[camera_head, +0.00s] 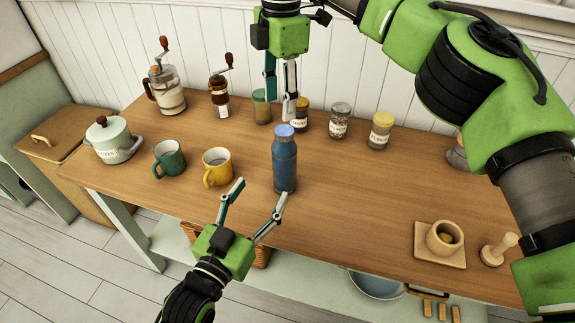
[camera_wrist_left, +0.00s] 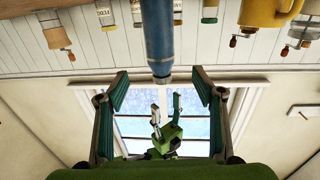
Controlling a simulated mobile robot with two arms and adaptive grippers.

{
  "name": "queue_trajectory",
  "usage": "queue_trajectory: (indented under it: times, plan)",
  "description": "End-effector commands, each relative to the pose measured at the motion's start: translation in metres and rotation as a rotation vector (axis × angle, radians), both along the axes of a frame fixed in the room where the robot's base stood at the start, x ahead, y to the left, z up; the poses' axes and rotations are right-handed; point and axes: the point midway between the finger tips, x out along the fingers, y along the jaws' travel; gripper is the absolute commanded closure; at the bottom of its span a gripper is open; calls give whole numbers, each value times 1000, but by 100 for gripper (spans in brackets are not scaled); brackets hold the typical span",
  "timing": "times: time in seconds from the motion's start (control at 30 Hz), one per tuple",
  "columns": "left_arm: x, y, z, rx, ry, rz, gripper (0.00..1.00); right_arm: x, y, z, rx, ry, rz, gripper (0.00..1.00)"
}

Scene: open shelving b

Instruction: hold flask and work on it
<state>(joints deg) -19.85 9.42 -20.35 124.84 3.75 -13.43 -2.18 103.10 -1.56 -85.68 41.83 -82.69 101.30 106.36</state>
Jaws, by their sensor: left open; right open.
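In the left wrist view, which is upside down, the flask (camera_wrist_left: 156,35) hangs down between the two spread fingers. My right gripper (camera_head: 279,108) is open and points down just above the cap in the picture; no contact shows. The right gripper also shows in the left wrist view (camera_wrist_left: 166,120).
A yellow mug (camera_head: 217,167) and a green mug (camera_head: 169,158) stand left of the flask. Several jars, including a yellow-lidded one (camera_head: 381,131), stand behind. A mortar (camera_head: 444,238) on a board and a pestle (camera_head: 498,249) are at front right.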

Motion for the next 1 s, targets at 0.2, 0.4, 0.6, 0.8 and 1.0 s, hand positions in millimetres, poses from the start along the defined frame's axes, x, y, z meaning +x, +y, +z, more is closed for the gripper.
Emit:
queue_trajectory:
  times: [0.2,0.4,0.6,0.8,1.0]
  plan:
    - [14,-6,3,-6,-11,-1,38,1,-11,8,-35,-4,-30,54]
    - [48,-21,4,-6,-12,0,38,1,-10,7,-32,-4,-28,54]
    - [84,-37,3,-6,-8,-1,38,1,-9,7,-31,-3,-26,54]
    - [112,-49,2,-4,-7,-1,38,1,-9,7,-29,-4,-26,54]
    - [125,-54,2,-4,-7,-1,38,1,-9,7,-29,-4,-25,54]
